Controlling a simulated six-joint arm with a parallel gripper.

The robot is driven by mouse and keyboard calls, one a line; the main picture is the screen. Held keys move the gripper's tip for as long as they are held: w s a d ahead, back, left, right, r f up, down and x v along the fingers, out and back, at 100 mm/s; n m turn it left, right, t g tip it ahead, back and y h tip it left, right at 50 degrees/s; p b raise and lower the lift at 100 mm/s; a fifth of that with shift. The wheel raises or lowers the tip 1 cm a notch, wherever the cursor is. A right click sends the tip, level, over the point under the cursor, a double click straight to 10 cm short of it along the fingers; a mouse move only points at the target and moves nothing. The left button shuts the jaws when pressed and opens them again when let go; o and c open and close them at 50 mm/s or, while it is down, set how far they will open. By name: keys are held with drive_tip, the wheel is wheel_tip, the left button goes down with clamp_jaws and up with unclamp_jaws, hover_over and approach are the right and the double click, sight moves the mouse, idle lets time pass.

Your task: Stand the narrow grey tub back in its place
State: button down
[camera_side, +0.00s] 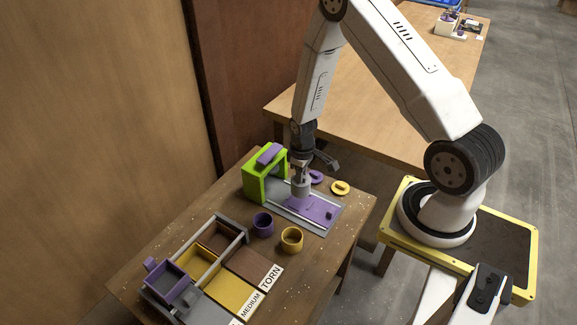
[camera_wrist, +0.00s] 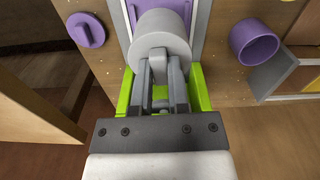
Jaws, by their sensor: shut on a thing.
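The narrow grey tub (camera_side: 301,187) is held upright at or just above the purple plate (camera_side: 318,208) of the green press-like stand (camera_side: 256,180); I cannot tell whether it touches. My gripper (camera_side: 301,168) points down and is shut on it. In the wrist view the grey tub (camera_wrist: 160,36) shows as a round grey form just beyond the fingers of my gripper (camera_wrist: 160,72). Its far side is hidden.
A purple tub (camera_side: 263,226) and a yellow tub (camera_side: 291,242) stand in front of the stand. A purple lid (camera_side: 317,177) and a yellow lid (camera_side: 340,188) lie behind it. A divided tray rack (camera_side: 205,262) with label cards (camera_side: 271,278) fills the table's front left.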

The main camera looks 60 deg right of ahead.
wheel_tip(320, 180, up, 10)
drive_tip(key=w+a+n, duration=0.6)
drive_tip(key=w+a, duration=0.7)
drive_tip(key=a, duration=0.1)
wheel_tip(320, 180, down, 11)
drive_tip(key=shift+w, duration=0.15)
drive_tip(key=shift+f, duration=0.25)
drive_tip(key=shift+f, duration=1.85)
drive_tip(key=shift+f, duration=0.2)
drive_tip(key=shift+c, duration=1)
unclamp_jaws()
